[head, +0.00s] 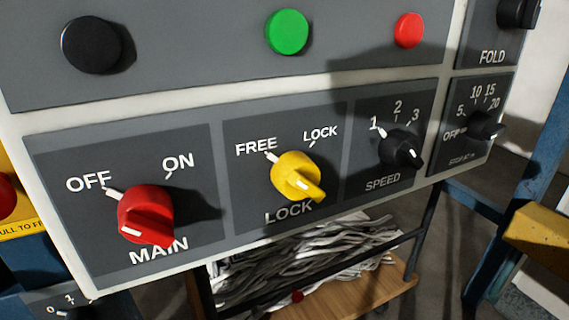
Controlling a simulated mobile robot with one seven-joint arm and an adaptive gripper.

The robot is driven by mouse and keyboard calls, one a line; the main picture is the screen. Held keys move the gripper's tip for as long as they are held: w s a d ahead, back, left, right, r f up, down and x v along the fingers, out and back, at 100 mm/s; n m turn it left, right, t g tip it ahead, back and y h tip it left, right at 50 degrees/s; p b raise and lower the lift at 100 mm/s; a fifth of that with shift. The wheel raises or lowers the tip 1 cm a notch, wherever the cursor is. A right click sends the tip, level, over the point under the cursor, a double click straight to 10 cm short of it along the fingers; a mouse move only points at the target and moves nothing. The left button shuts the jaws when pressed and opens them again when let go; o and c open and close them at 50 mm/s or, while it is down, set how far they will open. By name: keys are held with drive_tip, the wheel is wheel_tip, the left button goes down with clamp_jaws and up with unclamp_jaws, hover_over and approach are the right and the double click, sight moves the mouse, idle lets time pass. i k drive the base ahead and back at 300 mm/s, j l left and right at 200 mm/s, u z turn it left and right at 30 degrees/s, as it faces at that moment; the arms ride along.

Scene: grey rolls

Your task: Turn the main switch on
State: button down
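The MAIN switch is a red rotary knob (146,213) at the lower left of the grey control panel. A white pointer at its upper left lines up with the OFF label (88,181). The ON label (178,163) is above and to the right of the knob, with a thin tick below it. A white mark also shows on the front of the knob's raised grip. My gripper is not in view, and nothing touches the knob.
Right of it are a yellow LOCK knob (297,176) pointing at FREE and a black SPEED knob (401,150) at 1. Black (91,44), green (287,32) and red (408,30) buttons sit above. A blue frame (525,165) stands at right.

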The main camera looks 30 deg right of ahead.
sight(145, 212)
drive_tip(key=k+l, duration=1)
drive_tip(key=l, duration=0.15)
